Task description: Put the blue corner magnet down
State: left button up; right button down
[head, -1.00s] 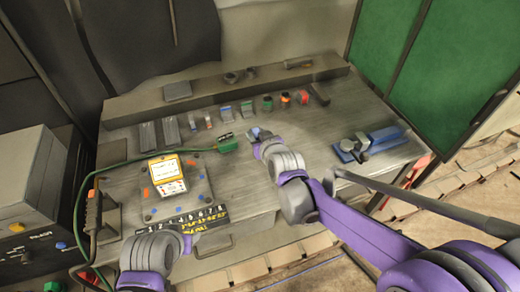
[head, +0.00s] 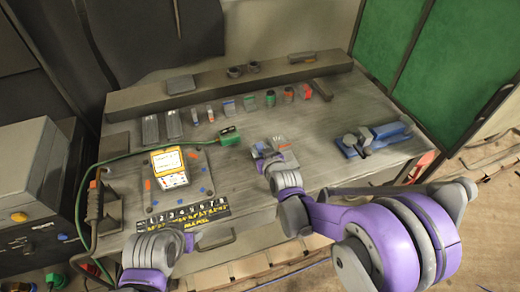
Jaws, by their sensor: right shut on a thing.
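My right gripper (head: 270,152) is over the middle of the workbench (head: 330,112), right of the dark plate. It is shut on the blue corner magnet (head: 260,148), which shows only as a small bluish patch at the fingers, mostly hidden. I cannot tell if the magnet touches the bench top. My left gripper (head: 188,243) is at the bench's front edge, by the black and yellow numbered strip. Its fingers are too small and hidden to tell open from shut.
The dark plate (head: 205,190) bears a yellow meter (head: 169,168) and small orange and blue pieces. A green clamp (head: 229,136) on a green cable lies behind it. A row of small parts stands at the back. A blue vise (head: 388,133) is at right.

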jog(key=shift+f, duration=0.15)
jog(key=shift+c, duration=2.4)
grip_release()
jog(key=shift+r, duration=0.25)
jog(key=v, duration=1.2)
